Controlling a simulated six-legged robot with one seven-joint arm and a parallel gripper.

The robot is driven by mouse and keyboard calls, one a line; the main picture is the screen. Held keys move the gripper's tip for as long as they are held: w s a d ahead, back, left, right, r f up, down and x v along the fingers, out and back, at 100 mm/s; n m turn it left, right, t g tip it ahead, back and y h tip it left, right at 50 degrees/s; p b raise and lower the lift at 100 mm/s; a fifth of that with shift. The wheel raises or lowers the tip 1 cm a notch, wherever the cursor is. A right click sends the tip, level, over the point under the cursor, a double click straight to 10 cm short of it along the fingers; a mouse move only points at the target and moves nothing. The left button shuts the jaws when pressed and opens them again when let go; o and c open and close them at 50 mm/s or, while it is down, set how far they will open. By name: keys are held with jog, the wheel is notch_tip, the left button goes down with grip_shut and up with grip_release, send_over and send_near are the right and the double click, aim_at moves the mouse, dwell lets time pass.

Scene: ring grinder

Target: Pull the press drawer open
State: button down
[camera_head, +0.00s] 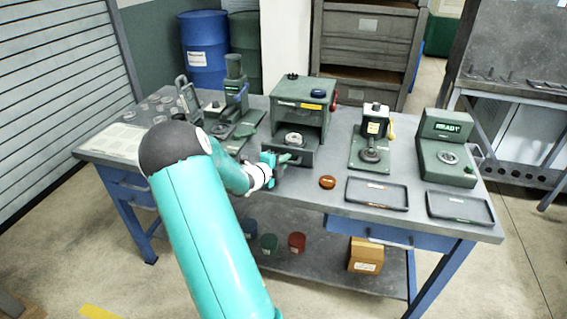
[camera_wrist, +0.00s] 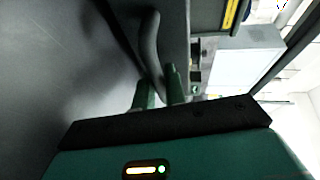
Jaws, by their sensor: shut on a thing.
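My gripper (camera_head: 284,160) is at the left part of the drawer front. In the wrist view the green fingers (camera_wrist: 160,88) are shut on the dark curved drawer handle (camera_wrist: 150,40), one on each side. The exact contact is partly hidden.
The grey bench (camera_head: 315,180) carries other green machines on both sides. An orange-brown disc (camera_head: 327,182) and two shallow dark trays (camera_head: 377,193) lie right of the drawer. A lower shelf holds cups and a box (camera_head: 366,255).

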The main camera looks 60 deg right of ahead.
jog(key=shift+r, duration=0.1)
jog(key=c, duration=1.7)
grip_release()
jog(key=shift+c, duration=0.2)
jog(key=v, duration=1.3)
jog(key=shift+a, duration=0.35)
jog(key=shift+w, duration=0.1)
jog(key=shift+r, duration=0.1)
